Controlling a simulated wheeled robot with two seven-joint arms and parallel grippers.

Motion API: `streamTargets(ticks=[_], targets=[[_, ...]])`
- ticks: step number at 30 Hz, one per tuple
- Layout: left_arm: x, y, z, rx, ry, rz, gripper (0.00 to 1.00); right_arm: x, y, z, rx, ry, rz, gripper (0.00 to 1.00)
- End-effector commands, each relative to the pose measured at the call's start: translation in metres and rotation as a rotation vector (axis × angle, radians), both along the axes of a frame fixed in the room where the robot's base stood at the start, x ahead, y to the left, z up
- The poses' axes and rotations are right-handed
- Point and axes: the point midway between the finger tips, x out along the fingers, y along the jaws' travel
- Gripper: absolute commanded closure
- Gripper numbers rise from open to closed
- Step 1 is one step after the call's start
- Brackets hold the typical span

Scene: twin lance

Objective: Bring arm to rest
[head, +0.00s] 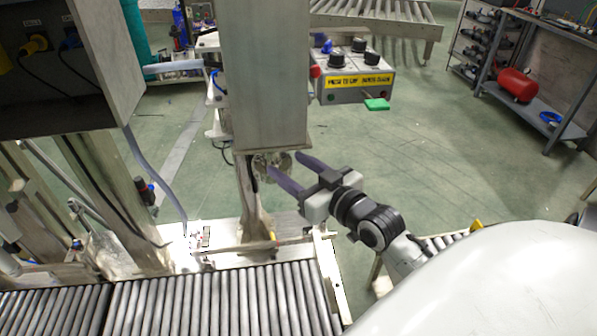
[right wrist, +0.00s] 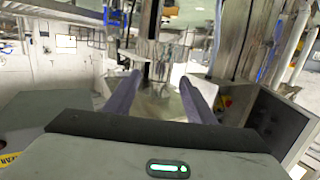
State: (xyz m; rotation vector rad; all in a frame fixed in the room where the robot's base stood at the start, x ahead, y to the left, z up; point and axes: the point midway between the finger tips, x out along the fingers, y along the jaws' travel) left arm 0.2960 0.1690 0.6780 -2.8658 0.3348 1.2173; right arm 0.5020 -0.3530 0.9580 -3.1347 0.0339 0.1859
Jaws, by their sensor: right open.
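My right gripper (head: 289,170) is right of centre in the head view, its arm coming in from the lower right. Its two purple-grey fingers are spread apart with nothing between them. They point up and left, near the foot of a grey metal column (head: 265,75); I cannot tell whether they touch it. The right wrist view also shows the two fingers (right wrist: 158,95) apart, with metal machinery beyond them. My left gripper is not in view.
A roller conveyor (head: 215,300) runs along the lower left. A control box (head: 355,80) with black knobs and a green tab hangs right of the column. A dark cabinet (head: 95,60) is upper left. Green floor (head: 470,150) is open to the right, before a shelf with a red tank (head: 518,84).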

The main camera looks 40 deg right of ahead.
Motion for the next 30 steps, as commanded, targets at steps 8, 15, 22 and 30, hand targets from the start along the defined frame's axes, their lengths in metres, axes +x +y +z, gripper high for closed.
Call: streamTargets(ticks=[8,15,22,30], targets=[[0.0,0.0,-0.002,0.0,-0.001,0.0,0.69,-0.027,0.0,0.004,-0.001,-0.002,0.0,0.5],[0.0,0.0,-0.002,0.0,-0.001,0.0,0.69,-0.028,0.002,0.002,0.0,0.002,0.001,0.5],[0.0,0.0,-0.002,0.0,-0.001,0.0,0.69,-0.051,0.038,-0.082,0.014,0.181,0.041,0.5],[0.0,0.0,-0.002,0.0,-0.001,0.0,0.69,-0.141,0.13,-0.227,0.019,0.522,0.158,0.5]])
